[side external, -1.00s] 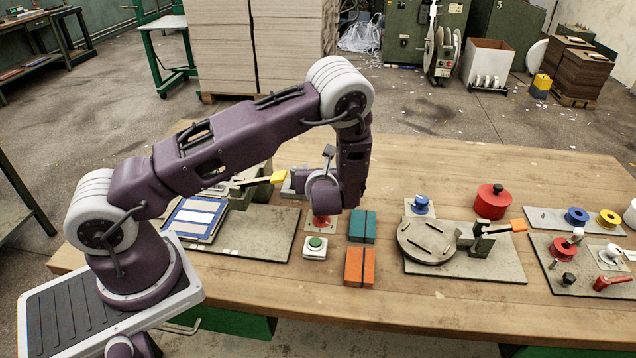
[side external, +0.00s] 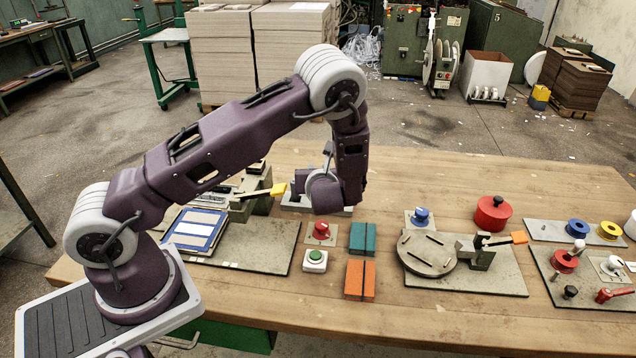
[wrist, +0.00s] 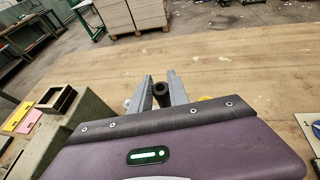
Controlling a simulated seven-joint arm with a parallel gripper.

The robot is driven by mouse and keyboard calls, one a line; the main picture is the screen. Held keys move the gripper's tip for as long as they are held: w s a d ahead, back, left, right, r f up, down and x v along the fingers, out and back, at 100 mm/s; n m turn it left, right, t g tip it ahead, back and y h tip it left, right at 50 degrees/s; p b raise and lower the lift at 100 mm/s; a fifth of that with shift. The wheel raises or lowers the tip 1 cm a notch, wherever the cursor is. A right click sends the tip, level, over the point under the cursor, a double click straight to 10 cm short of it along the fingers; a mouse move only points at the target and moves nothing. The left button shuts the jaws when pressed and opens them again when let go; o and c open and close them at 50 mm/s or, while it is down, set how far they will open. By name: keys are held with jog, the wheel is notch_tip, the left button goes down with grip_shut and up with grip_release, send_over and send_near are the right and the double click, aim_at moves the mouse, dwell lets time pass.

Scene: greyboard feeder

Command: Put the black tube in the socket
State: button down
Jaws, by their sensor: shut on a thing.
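My gripper (wrist: 161,88) is shut on the black tube (wrist: 160,95), which shows between the two grey fingers in the wrist view. I see its dark round end with a hole. In the side view my wrist hides the fingers and the tube. A grey fixture with a flat plate (side external: 291,205) stands on the table just behind and left of my wrist, partly covered by it. I cannot tell where the socket is, or whether the tube touches anything.
A red knob (side external: 321,231), a green button (side external: 315,258), a teal block (side external: 363,238) and an orange block (side external: 360,279) lie in front of my wrist. A disc fixture (side external: 428,252) stands at right.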

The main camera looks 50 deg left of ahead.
jog(key=r, duration=0.6)
jog(key=shift+a+r, duration=0.35)
jog(key=s+a+r+n+g+y, duration=0.2)
jog(key=s+a+r+n+g, duration=0.4)
jog(key=a+r+n+g, duration=0.15)
jog(key=shift+s+a+f+n+g+h, duration=0.1)
jog(key=shift+s+f+n+g+h, duration=0.4)
jog(key=shift+s+n+g, duration=0.6)
jog(key=shift+s+a+f+n+g+h, duration=0.15)
jog(key=shift+s+f+n+g+h, duration=0.1)
jog(key=shift+s+f+n+g, duration=0.75)
jog(key=shift+s+a+f+n+g+h, duration=0.1)
jog(key=shift+s+f+n+g+h, duration=0.2)
jog(key=shift+s+n+g, duration=0.8)
jog(key=shift+s+f+m+g, duration=0.15)
jog(key=shift+f+m+g, duration=0.25)
jog(key=shift+f, duration=0.35)
jog(key=c, duration=1.2)
grip_release()
jog(key=shift+o, duration=0.2)
jog(key=shift+d, duration=0.1)
